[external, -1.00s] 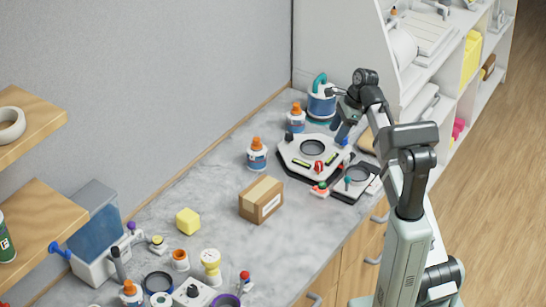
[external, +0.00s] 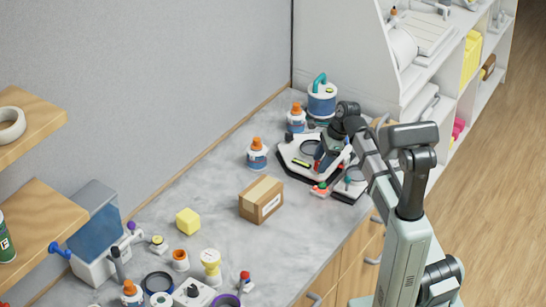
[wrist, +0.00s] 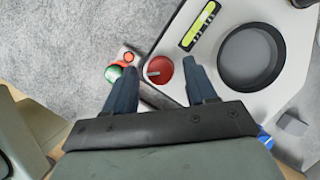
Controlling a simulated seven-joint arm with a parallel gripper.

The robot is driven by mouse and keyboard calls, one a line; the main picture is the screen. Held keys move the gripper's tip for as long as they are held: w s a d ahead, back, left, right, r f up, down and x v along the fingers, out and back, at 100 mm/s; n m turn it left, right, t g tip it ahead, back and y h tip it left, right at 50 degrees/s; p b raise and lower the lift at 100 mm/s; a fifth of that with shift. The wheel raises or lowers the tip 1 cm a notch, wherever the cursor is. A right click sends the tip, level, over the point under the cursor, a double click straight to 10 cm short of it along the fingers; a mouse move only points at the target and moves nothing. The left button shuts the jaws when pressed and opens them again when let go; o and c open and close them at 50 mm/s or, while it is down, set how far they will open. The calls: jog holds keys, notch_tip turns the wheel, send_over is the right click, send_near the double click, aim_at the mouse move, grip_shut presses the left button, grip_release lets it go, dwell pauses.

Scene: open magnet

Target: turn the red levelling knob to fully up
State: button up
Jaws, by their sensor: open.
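The red levelling knob (wrist: 159,70) is a round dial with a pale pointer mark toward the left in the wrist view. It sits at the edge of a white platform (wrist: 220,88) with a dark round well and a yellow-green level vial (wrist: 200,25). The platform also shows in the external view (external: 290,148). My gripper (wrist: 160,66) is open. Its two dark blue fingers stand on either side of the red knob, with visible gaps. In the external view my gripper (external: 320,165) is low over the platform and hides most of the knob.
A small block with red and green buttons (wrist: 115,72) lies just outside the left finger in the wrist view. A second platform (external: 349,187) stands at the right. Glue bottles (external: 257,155), a blue jar (external: 321,101) and a cardboard box (external: 261,199) stand nearby.

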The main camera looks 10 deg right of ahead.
jog(key=shift+a+f, duration=0.1)
jog(key=shift+f, duration=0.2)
grip_shut()
dwell(0.5)
